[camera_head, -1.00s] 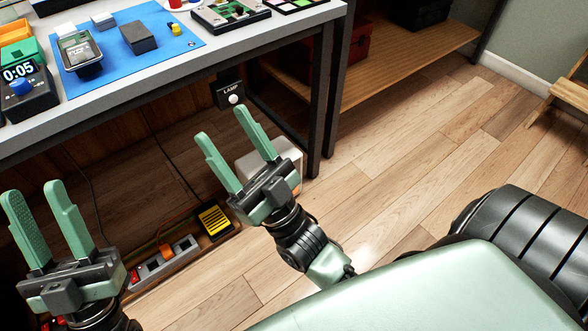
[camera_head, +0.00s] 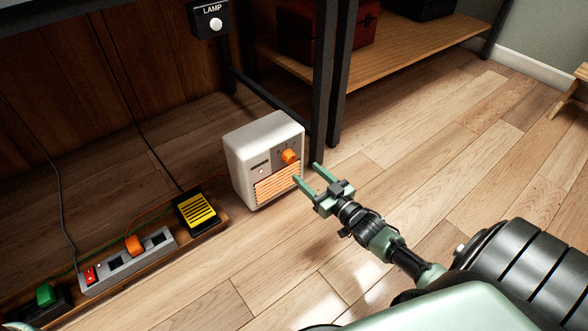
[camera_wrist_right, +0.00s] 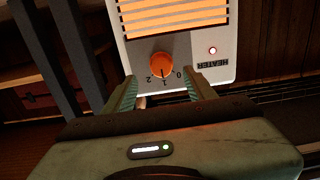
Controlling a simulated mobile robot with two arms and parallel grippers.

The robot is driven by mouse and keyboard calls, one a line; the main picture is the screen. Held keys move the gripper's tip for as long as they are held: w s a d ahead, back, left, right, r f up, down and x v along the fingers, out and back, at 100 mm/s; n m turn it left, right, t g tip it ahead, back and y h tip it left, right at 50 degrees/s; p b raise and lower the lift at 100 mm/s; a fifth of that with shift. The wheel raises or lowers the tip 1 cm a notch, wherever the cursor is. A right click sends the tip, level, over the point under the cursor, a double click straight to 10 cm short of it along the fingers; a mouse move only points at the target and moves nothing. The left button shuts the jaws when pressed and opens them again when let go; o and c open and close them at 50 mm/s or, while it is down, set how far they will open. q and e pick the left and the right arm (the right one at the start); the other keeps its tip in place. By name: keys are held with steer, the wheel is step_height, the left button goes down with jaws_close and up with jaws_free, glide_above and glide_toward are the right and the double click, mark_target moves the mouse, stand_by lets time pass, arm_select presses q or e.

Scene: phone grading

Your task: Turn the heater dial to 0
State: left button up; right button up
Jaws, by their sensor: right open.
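The heater (camera_head: 238,150) is a cream box on the floor under the table, with a glowing orange grille (camera_head: 277,182). Its orange dial (camera_head: 290,157) is on the upper front. In the right wrist view the heater appears upside down, with the dial (camera_wrist_right: 162,63) beside the marks 0, 1 and 2. A dark line on the dial seems to point at 1. A small light (camera_wrist_right: 212,50) glows by the HEATER label. My right gripper (camera_head: 307,172) is open and empty in front of the heater, its fingertips near the dial, one to each side in the wrist view. My left gripper is out of view.
A dark table leg (camera_head: 325,90) stands close to the heater's right side. A power strip (camera_head: 130,265) and a yellow-topped block (camera_head: 197,210) lie to the left, with cables. A lamp switch (camera_head: 212,20) hangs above. The wooden floor (camera_head: 430,150) at right is clear.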

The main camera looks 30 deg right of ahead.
mark_target(293, 160)
steer(key=w+b, duration=0.1)
steer(key=w, duration=0.1)
steer(key=w+b, duration=0.1)
steer(key=w, duration=0.1)
steer(key=w+b, duration=0.2)
steer(key=shift+w+a+f, duration=0.15)
steer(key=shift+a, duration=0.15)
steer(key=shift+w, duration=0.45)
steer(key=shift+r, duration=0.2)
jaws_close()
steer(key=shift+a, duration=0.1)
